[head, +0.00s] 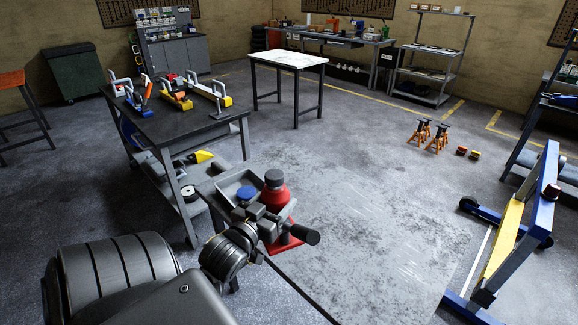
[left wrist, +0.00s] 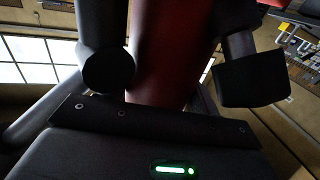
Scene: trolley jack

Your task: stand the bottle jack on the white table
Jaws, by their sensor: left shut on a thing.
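The red bottle jack (head: 276,196) with its black top and square red base shows in the head view, roughly upright, at lower centre. My left gripper (head: 270,214) is shut around its body. In the left wrist view, the jack's red body (left wrist: 160,50) stands between the two dark fingers of that gripper (left wrist: 175,70). I cannot tell whether the base is clear of what lies under it. The white table (head: 289,58), with dark legs, stands farther back in the head view, its top mostly bare. My right gripper is not in view.
A dark workbench (head: 180,122) with several clamps and tools stands at left. Beside the jack are a grey tray (head: 224,187) and a blue-topped item (head: 246,193). Orange jack stands (head: 437,137) and a blue-yellow hoist (head: 505,240) are at right. Open floor lies before the white table.

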